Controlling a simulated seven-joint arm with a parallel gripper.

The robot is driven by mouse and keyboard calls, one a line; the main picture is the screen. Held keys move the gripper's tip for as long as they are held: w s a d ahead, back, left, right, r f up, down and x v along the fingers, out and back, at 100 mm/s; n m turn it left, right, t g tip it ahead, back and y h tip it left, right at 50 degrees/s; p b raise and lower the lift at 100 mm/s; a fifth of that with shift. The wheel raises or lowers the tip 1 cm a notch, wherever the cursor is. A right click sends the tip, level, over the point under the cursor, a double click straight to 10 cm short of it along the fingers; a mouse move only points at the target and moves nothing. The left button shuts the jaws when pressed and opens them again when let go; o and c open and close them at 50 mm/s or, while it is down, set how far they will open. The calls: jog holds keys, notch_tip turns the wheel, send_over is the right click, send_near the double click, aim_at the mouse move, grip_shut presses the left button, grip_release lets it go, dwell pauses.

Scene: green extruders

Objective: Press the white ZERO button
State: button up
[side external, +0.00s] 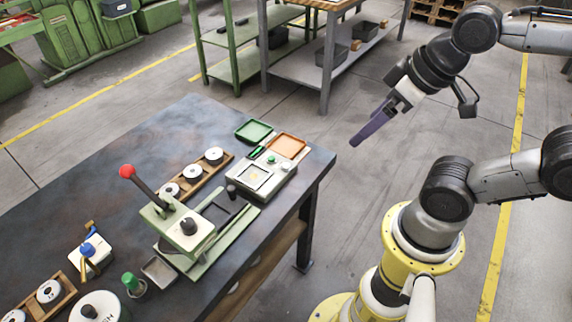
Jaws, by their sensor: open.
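A small pale grey instrument (276,184) with a square plate on top sits near the right corner of the dark workbench. Lettering is too small to read, so I cannot tell which is the ZERO button. My gripper (358,140) has long dark purple fingers. It is open and empty, up in the air to the right of the bench, pointing down and left, well apart from the instrument. The fingers overlap from this side.
A green tray (254,131) and an orange tray (287,145) lie behind the instrument. A lever press (170,222) with a red knob (127,171) stands to its left, beside a wooden rack (211,174) of white rolls. Open floor lies between bench and shelves.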

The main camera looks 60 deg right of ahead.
grip_shut()
dwell(1.5)
